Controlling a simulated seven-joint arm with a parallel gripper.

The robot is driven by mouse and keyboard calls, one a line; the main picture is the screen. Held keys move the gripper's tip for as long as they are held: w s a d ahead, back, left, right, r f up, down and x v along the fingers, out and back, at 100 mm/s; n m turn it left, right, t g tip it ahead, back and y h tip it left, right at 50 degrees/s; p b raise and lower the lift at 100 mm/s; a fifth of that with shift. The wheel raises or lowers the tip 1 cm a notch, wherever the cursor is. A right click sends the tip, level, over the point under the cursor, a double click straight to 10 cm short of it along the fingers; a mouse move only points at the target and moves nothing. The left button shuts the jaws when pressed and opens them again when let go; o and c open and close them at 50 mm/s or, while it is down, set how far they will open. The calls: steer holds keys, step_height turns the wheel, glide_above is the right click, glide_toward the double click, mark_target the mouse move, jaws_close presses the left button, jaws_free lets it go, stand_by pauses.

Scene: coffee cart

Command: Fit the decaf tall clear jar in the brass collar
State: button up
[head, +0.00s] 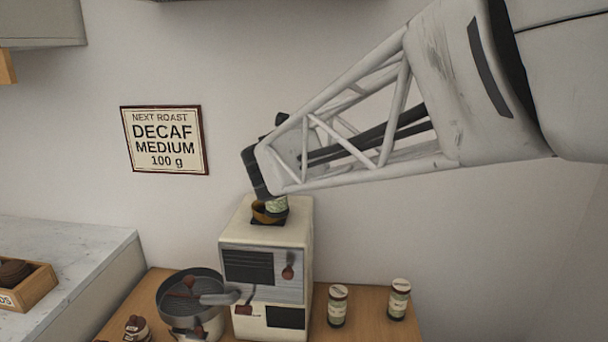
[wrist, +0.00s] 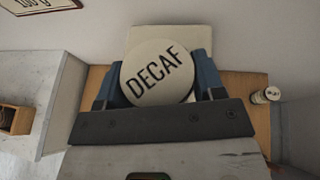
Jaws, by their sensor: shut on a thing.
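My gripper (head: 266,188) is shut on the decaf jar, above the cream roaster. In the wrist view the jar's round pale lid (wrist: 158,72) reads DECAF and sits between the two blue-grey fingers. In the head view a small green part of the jar (head: 278,203) shows below the gripper. The brass collar (head: 262,214) is on top of the roaster (head: 242,232). The jar's lower end overlaps the collar in the head view. I cannot tell whether it is seated or just above. The collar is hidden in the wrist view.
Two similar jars stand on the wooden top, right of the roaster: one nearer (head: 338,306), one farther right (head: 399,299). A round dark pan (head: 189,299) stands at the roaster's left. A wall sign (head: 165,140) reads DECAF MEDIUM 100 g. A wooden box (head: 35,288) sits on the left counter.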

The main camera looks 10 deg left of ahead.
steer(key=w+a, duration=0.3)
steer(key=w, duration=0.3)
steer(key=shift+w+f, duration=0.25)
steer(key=shift+w, duration=0.05)
steer(key=shift+a+f, duration=0.1)
steer(key=shift+f, duration=1.65)
steer(key=shift+f, duration=0.1)
steer(key=o, duration=1.2)
steer(key=shift+f, duration=0.1)
steer(key=shift+r, duration=0.2)
steer(key=v, duration=1.2)
